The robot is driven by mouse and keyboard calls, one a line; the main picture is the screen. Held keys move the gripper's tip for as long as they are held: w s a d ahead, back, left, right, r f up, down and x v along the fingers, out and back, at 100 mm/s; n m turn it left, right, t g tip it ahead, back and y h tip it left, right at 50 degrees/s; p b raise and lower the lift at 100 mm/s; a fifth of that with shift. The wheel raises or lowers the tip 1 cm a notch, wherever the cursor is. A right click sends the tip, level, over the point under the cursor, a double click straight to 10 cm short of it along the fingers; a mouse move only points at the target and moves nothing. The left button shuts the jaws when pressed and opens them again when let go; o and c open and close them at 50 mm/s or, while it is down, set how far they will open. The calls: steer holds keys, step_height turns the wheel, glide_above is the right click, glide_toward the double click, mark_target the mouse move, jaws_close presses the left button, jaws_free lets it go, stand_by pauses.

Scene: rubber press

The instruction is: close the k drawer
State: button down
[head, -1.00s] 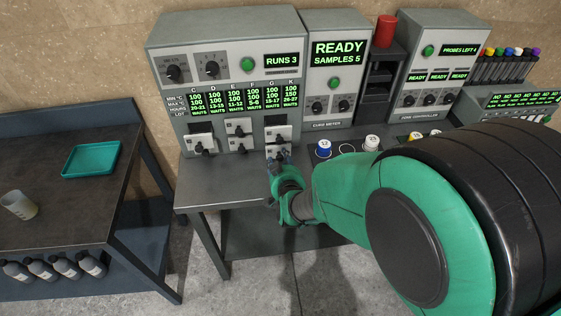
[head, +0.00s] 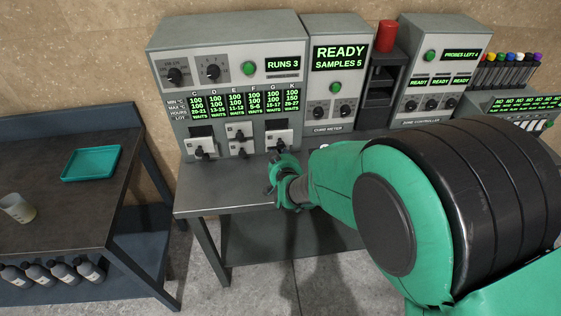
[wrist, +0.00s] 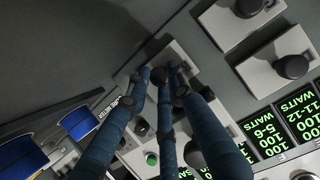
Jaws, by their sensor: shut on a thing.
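The grey oven cabinet (head: 225,60) has light drawer fronts with black knobs below its green display, whose columns include K at the far right. The right-hand drawer front (head: 279,139) lies below the G and K columns, with a dark area above it. My gripper (head: 281,160) is just below this front in the head view. In the wrist view my gripper (wrist: 164,82) has its blue fingers closed around a black knob (wrist: 158,76) beside a light drawer front (wrist: 183,60). The fingers hide part of that front, and how far it stands out is hard to judge.
Other drawer fronts (head: 203,148) sit left of it on the same cabinet. The cure meter (head: 338,65) stands close on the right. A bench with a teal tray (head: 92,163) is at the left. Floor (head: 190,270) shows between the tables.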

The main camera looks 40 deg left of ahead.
steer(key=shift+a, duration=0.1)
steer(key=c, duration=1.9)
jaws_free()
steer(key=o, duration=0.4)
steer(key=shift+w+a+f, duration=0.1)
steer(key=shift+w, duration=0.05)
steer(key=shift+c, duration=0.2)
steer(key=shift+r, duration=0.2)
